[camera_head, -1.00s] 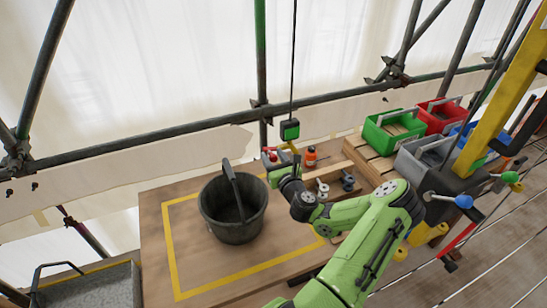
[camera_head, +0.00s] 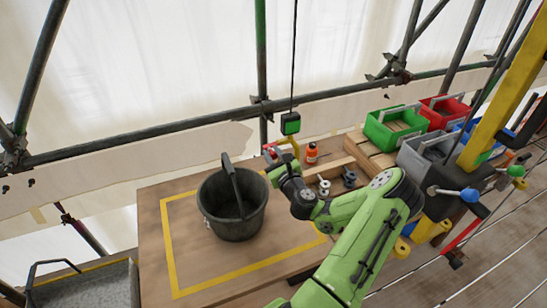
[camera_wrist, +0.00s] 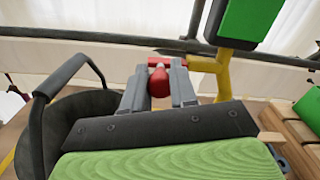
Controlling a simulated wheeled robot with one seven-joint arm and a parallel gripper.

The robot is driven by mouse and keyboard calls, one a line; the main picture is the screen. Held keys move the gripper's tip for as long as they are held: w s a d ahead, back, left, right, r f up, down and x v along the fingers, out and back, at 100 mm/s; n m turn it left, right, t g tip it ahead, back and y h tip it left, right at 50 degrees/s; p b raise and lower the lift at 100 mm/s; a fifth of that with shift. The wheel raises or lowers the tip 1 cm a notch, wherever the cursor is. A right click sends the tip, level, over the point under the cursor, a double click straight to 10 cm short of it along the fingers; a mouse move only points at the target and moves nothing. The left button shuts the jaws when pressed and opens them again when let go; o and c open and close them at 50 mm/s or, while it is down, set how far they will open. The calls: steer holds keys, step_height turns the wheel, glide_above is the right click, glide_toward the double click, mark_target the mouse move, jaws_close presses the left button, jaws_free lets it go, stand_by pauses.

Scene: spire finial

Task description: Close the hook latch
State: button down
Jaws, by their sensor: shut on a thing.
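A yellow hook (camera_head: 293,146) hangs below a green and black block (camera_head: 290,123) on a cable. In the wrist view the yellow hook (camera_wrist: 222,78) is just right of my fingers, with the green block (camera_wrist: 250,18) above it. The red latch (camera_wrist: 158,82) is between my fingertips, with a red crosspiece reaching toward the hook. My gripper (camera_wrist: 159,85) is shut on this red latch; it also shows small in the head view (camera_head: 272,152). The latch's contact with the hook tip is too small to tell.
A black bucket (camera_head: 233,225) with its handle up stands left of my gripper on the wooden platform (camera_head: 165,270). An orange bottle (camera_head: 311,154) and small fittings (camera_head: 324,186) lie to the right. Green (camera_head: 395,128) and red (camera_head: 443,110) bins are farther right. Scaffold pipes run behind.

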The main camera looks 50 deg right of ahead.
step_height(320, 180, down, 2)
steer(key=n+b, duration=0.4)
steer(key=shift+d+n, duration=0.15)
steer(key=shift+n, duration=0.25)
steer(key=d+n+b, duration=0.1)
steer(key=n+b, duration=0.3)
steer(key=b, duration=0.1)
steer(key=s+d+f+n+b, duration=0.1)
steer(key=n+b, duration=0.3)
steer(key=s+d+f+n+b, duration=0.1)
steer(key=n+b, duration=0.3)
steer(key=b, duration=0.1)
steer(key=shift+f+n+b, duration=0.15)
steer(key=shift+n+b, duration=0.15)
steer(key=shift+n, duration=0.1)
steer(key=c, duration=0.9)
jaws_free()
